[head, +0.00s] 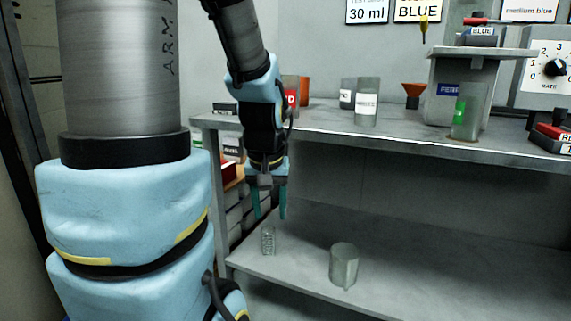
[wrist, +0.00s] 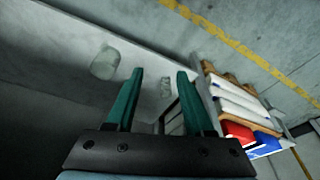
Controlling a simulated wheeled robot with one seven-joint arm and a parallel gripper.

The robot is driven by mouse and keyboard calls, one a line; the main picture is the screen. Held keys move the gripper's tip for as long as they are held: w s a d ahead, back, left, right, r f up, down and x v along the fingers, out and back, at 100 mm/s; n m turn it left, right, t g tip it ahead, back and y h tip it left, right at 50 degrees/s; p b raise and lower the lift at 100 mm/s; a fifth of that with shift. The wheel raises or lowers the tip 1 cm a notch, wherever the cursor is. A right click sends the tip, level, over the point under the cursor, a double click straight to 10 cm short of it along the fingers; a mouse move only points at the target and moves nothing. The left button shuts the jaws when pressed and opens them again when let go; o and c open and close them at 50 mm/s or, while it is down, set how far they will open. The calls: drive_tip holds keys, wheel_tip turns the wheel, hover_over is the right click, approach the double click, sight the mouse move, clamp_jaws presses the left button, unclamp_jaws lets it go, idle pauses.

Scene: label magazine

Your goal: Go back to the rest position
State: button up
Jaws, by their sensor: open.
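My gripper (head: 269,204) hangs pointing down at the left front of the bench, with its two green fingers apart and nothing between them. It also shows in the wrist view (wrist: 158,97). Below it, on the lower shelf (head: 300,276), stands a small clear glass piece (head: 268,241), which is apart from the fingers. The same piece appears beyond the fingertips in the wrist view (wrist: 165,87). To its right on the shelf stands a clear cup (head: 344,265), also seen in the wrist view (wrist: 105,62).
The bench top (head: 400,128) bears a red container (head: 291,94), a white-labelled glass (head: 367,103), an orange funnel (head: 414,92) and a dispenser stand (head: 459,82) at the right. A rack of stacked, coloured items (wrist: 240,110) stands beside the bench. The shelf's right part is clear.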

drive_tip(key=s+a+f+g, duration=0.1)
drive_tip(key=s+a+f, duration=0.3)
drive_tip(key=s, duration=0.1)
wheel_tip(320, 180, up, 32)
drive_tip(key=p, duration=3.1)
drive_tip(key=shift+w+d+f+m, duration=0.25)
drive_tip(key=shift+w+d+m, duration=0.05)
drive_tip(key=shift+w, duration=0.1)
